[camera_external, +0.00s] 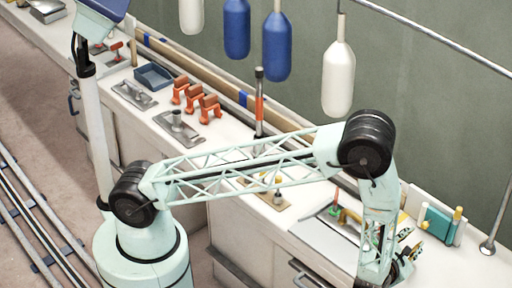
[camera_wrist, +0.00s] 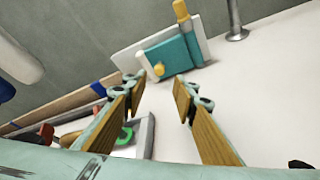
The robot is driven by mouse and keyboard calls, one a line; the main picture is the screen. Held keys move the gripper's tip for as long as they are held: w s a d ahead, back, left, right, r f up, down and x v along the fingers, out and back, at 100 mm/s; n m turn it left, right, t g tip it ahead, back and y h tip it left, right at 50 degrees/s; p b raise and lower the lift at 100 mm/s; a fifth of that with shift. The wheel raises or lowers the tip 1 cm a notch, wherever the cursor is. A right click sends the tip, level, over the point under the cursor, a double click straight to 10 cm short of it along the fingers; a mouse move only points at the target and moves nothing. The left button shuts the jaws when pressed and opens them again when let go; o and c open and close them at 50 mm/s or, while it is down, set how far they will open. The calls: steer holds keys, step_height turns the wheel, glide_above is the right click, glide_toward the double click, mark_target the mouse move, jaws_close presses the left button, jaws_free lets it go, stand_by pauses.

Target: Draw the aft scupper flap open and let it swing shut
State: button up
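A teal flap (camera_wrist: 178,54) stands on a white backing plate (camera_wrist: 128,58) beyond my fingertips in the wrist view. It has a small yellow knob (camera_wrist: 158,69) low on its face and a yellow post (camera_wrist: 181,10) at its edge. The flap looks closed against its frame, but the angle makes this hard to confirm. The flap also shows at the right end of the bench in the external view (camera_external: 437,222). My gripper (camera_wrist: 160,87) is open and empty, its wood-toned fingers spread apart short of the knob. In the external view my gripper (camera_external: 406,245) is just left of the flap.
A metal post (camera_wrist: 236,32) stands right of the flap. White and blue fenders (camera_external: 339,80) hang above the bench. Orange clamps (camera_external: 196,99) and trowel-like tools sit farther left. The bench right of my fingers is mostly clear.

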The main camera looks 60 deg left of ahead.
mark_target(425, 226)
steer(key=shift+b+x, duration=1.1)
steer(key=shift+x, duration=5.8)
steer(key=shift+r, duration=0.1)
steer(key=shift+c, duration=0.4)
jaws_close()
